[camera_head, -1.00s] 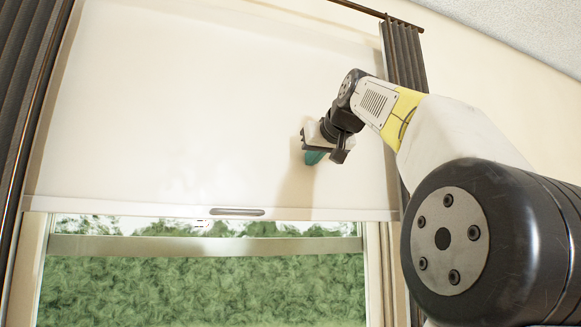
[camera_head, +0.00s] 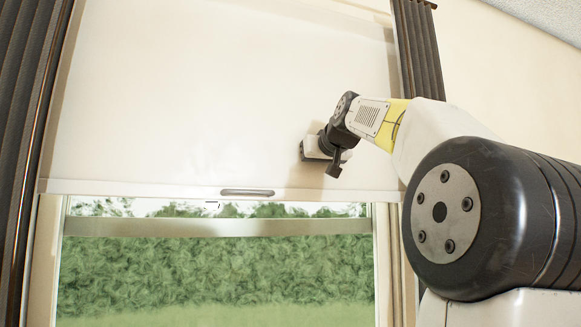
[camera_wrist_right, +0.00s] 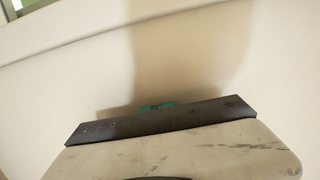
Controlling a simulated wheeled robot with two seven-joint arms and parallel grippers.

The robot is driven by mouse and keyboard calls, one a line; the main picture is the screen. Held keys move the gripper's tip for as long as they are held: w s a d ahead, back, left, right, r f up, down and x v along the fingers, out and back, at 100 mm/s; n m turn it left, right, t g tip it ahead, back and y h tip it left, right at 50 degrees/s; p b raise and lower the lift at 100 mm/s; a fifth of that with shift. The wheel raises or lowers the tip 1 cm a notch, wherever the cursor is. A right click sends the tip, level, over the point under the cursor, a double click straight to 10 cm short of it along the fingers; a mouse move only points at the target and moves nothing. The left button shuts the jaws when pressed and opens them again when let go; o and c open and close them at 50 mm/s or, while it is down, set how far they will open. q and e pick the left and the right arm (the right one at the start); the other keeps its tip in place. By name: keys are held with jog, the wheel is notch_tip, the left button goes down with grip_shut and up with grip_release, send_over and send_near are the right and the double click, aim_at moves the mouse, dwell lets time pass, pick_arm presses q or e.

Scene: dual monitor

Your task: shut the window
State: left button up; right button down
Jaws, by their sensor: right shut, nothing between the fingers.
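The window (camera_head: 225,265) shows glass with green hedge behind it and a pale horizontal rail (camera_head: 215,227) near the top. A white panel (camera_head: 200,90), like a blind or sash, covers the upper part. A slim grey handle (camera_head: 247,193) sits on its bottom edge. My right gripper (camera_head: 316,150) is at the panel's right part, above and right of the handle; its fingertips are hidden in the head view. In the right wrist view my right gripper's teal fingertips (camera_wrist_right: 158,106) barely show past the dark bar, against a pale surface; contact cannot be told. It is shut and empty. My left gripper is not in view.
Dark curtains hang at the left (camera_head: 25,130) and right (camera_head: 418,50) of the window. The beige wall (camera_head: 510,90) continues to the right. The panel left of my right gripper is unobstructed.

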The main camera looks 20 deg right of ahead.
jog(key=shift+f, duration=2.15)
send_near(308, 185)
jog(key=shift+w+f, duration=0.1)
jog(key=shift+w, duration=0.3)
